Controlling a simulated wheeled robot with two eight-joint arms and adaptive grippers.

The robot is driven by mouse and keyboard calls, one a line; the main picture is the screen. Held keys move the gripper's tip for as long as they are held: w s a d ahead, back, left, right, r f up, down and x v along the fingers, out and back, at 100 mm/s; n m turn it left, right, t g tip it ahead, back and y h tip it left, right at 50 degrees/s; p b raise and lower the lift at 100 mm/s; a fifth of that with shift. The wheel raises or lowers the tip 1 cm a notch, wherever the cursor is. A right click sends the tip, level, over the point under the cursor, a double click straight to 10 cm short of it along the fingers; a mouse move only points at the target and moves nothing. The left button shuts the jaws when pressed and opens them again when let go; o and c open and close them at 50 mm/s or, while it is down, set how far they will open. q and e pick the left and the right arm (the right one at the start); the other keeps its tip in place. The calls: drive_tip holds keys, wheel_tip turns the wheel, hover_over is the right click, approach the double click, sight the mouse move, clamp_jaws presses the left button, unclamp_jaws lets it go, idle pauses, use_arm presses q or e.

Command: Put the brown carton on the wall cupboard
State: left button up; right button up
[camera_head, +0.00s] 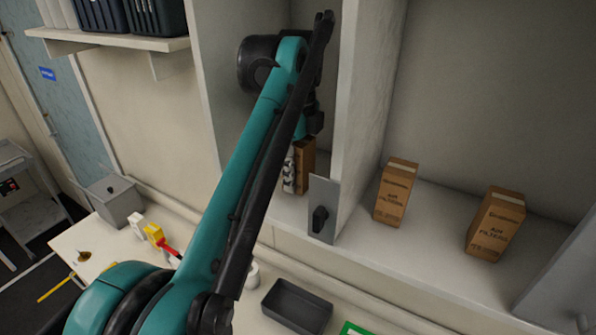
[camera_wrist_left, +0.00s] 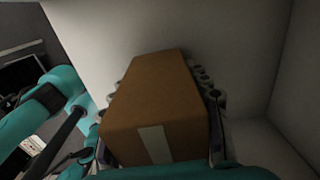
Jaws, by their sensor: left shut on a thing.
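The brown carton (camera_head: 307,158) is in the left bay of the wall cupboard (camera_head: 368,105), partly hidden by my arm and the divider. In the left wrist view the carton (camera_wrist_left: 155,95) fills the middle, with a pale tape strip on its near end. My left gripper (camera_head: 290,172) is shut on it; its fingers (camera_wrist_left: 165,90) lie along both sides. The carton is at or just above the cupboard floor; I cannot tell whether it touches. My right gripper is not in view.
Two brown air-filter cartons (camera_head: 396,192) (camera_head: 495,224) stand in the right bay. A grey panel with a black handle (camera_head: 321,212) is at the divider's front. Below are a dark tray (camera_head: 297,306) and a counter (camera_head: 120,247). A shelf with dark bins (camera_head: 155,15) is upper left.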

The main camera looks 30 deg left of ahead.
use_arm(q)
drive_tip(key=shift+f, duration=0.1)
drive_tip(key=o, duration=1.2)
drive_tip(key=shift+o, duration=0.2)
wheel_tip(320, 180, up, 12)
drive_tip(key=shift+r+p, duration=0.15)
drive_tip(key=shift+p, duration=1)
